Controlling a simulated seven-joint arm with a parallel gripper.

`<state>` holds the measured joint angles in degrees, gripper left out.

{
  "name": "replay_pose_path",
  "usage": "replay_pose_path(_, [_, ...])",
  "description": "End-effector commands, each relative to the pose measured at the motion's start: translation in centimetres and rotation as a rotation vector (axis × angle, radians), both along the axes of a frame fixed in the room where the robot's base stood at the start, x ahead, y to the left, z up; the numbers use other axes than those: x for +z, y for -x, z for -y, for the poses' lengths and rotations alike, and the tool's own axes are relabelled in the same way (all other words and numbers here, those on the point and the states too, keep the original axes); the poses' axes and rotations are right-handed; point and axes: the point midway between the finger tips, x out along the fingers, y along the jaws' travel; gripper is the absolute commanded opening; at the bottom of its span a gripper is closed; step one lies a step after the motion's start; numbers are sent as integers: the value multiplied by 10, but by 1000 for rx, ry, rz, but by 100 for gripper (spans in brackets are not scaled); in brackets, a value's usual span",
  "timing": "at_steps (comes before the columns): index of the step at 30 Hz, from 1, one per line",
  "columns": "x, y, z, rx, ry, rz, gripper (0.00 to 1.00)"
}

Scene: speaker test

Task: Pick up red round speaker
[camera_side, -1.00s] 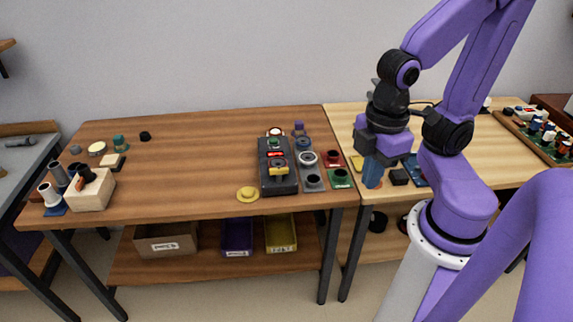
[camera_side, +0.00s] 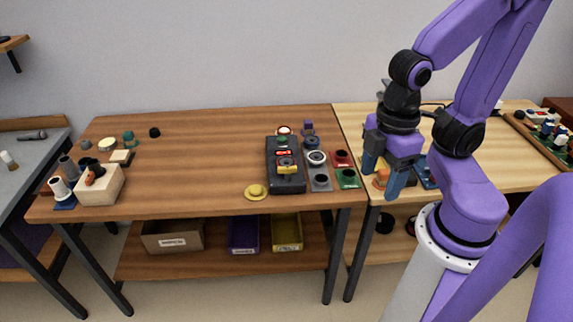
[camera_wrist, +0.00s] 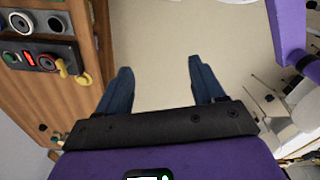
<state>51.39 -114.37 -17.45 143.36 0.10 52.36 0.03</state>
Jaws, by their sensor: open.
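A round piece with red on it and a pale rim (camera_side: 284,131) lies at the far end of the dark test device (camera_side: 287,180) in the side view; it is too small to tell surely as the red round speaker. A red square piece with a dark round centre (camera_side: 341,158) lies right of the device. My gripper (camera_side: 381,180) is open, its blue fingers pointing down at the front left of the light table, right of these pieces. In the wrist view my gripper (camera_wrist: 160,68) has bare floor between its fingers and holds nothing.
A green square piece (camera_side: 347,178) and a white-ringed round piece (camera_side: 316,158) lie near the device. A yellow round piece (camera_side: 255,192) lies to its left. A small orange thing (camera_side: 382,178) shows behind my fingers. The brown table's middle (camera_side: 205,165) is clear.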

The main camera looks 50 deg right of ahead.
Motion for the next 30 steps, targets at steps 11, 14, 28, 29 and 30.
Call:
replay_pose_path(11, [3, -50, -14, -369, 2, -8, 68])
replay_pose_path(14, [3, -80, -18, -580, 3, -12, 68])
replay_pose_path(28, [-8, -219, 8, -1557, 1, -27, 68])
replay_pose_path(29, [-9, -227, 13, -1621, 1, -29, 68])
replay_pose_path(30, [-11, -238, 19, -1702, 1, -30, 68])
